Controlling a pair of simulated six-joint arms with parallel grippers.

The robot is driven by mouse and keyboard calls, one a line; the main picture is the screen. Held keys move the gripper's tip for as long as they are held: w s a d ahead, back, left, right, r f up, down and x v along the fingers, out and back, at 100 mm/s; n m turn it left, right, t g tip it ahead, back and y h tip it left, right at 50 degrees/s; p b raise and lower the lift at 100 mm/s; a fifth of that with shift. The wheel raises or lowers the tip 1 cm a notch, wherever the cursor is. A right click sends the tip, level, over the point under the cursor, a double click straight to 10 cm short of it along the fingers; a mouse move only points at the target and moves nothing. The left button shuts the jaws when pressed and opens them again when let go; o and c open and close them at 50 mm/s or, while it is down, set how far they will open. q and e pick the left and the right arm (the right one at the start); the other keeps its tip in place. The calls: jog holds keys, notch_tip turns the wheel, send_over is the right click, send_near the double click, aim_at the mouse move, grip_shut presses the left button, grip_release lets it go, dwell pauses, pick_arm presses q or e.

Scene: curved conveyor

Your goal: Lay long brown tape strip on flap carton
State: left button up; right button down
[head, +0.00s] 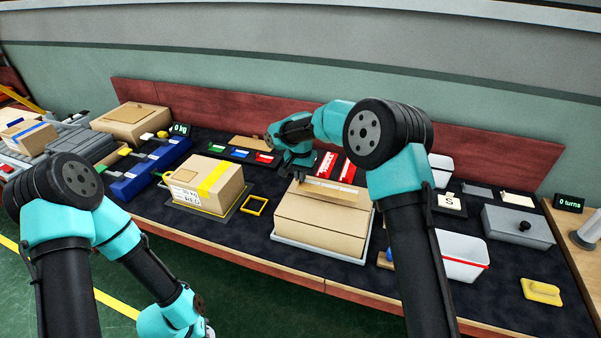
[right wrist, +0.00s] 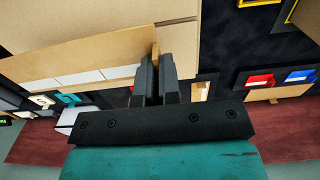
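The flap carton (head: 318,222) is a plain brown box on a pale tray in the middle of the bench. It also fills the upper left of the right wrist view (right wrist: 95,20). The long brown tape strip (head: 335,187) is at the carton's top, near its far side, and runs left in the right wrist view (right wrist: 60,65). My right gripper (head: 304,173) is above the carton's far left part. In the right wrist view its fingers (right wrist: 159,62) close around the strip's end. I cannot tell whether the strip touches the carton. My left gripper's fingers are not visible.
A yellow-taped carton (head: 208,184) stands to the left, with a small yellow frame (head: 256,205) between. Red and blue pieces (head: 264,158) lie behind. A white bin (head: 460,255) and a grey box (head: 517,226) stand to the right.

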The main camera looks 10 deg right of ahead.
jog(key=shift+f, duration=2.7)
jog(key=c, duration=1.8)
grip_release()
jog(key=o, duration=0.6)
jog(key=shift+c, duration=0.2)
notch_tip(320, 180, up, 18)
jog(key=shift+f, duration=0.25)
jog(key=shift+f, duration=0.1)
send_near(301, 193)
notch_tip(301, 193, down, 6)
jog(key=shift+a+r, duration=0.1)
jog(key=shift+r, duration=0.15)
